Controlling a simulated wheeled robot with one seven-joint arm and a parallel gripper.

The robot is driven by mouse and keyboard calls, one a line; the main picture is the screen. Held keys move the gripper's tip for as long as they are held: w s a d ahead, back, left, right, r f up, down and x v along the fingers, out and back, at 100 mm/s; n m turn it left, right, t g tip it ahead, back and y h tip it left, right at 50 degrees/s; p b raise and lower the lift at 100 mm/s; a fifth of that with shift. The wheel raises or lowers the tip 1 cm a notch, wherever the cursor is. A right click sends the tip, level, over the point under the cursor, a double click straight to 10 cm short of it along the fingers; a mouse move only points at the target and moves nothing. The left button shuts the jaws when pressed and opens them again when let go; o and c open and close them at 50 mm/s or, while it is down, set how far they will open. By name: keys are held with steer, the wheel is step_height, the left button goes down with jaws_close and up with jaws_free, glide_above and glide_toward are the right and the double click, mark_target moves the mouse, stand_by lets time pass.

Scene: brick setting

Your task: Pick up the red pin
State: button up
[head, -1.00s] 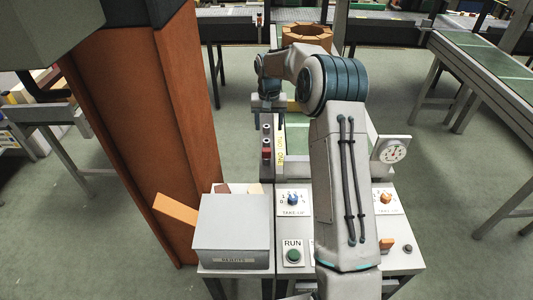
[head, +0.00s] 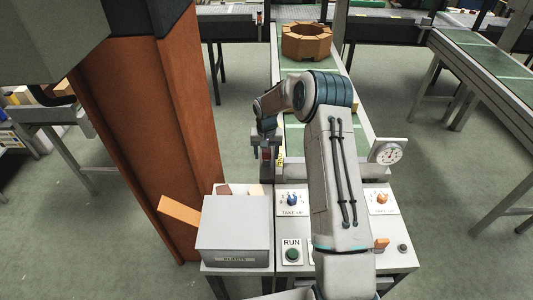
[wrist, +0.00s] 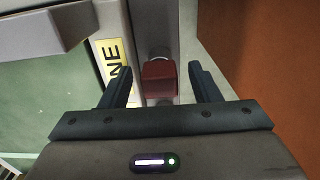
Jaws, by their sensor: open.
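The red pin (wrist: 159,80) stands on the pale rail beside the green conveyor. In the wrist view its square red head lies between my two open fingers, with a gap on each side. I cannot tell how far the fingertips are above the rail.
A yellow label (wrist: 115,65) lies left of the pin. An orange-brown column (head: 150,120) stands close on the left. A grey box (head: 234,230), the control panel with a green RUN button (head: 292,254), and a dial gauge (head: 388,153) are nearer. A brick ring (head: 306,42) sits farther back on the conveyor.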

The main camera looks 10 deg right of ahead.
mark_target(266, 151)
steer(key=c, duration=1.2)
steer(key=shift+r, duration=0.15)
steer(key=shift+r+b, duration=0.45)
steer(key=shift+r, duration=0.15)
step_height(266, 151, up, 2)
steer(key=shift+r+b, duration=0.25)
steer(key=shift+b, duration=0.35)
steer(key=w+d+r, duration=0.2)
steer(key=d, duration=0.1)
steer(key=w+d+r+b, duration=0.1)
steer(key=w+d+r, duration=0.1)
steer(key=w+d, duration=0.1)
steer(key=w+d+r+b, duration=0.1)
steer(key=w+d+r, duration=0.1)
steer(key=r, duration=0.1)
steer(key=shift+w+d, duration=0.25)
steer(key=shift+d, duration=0.15)
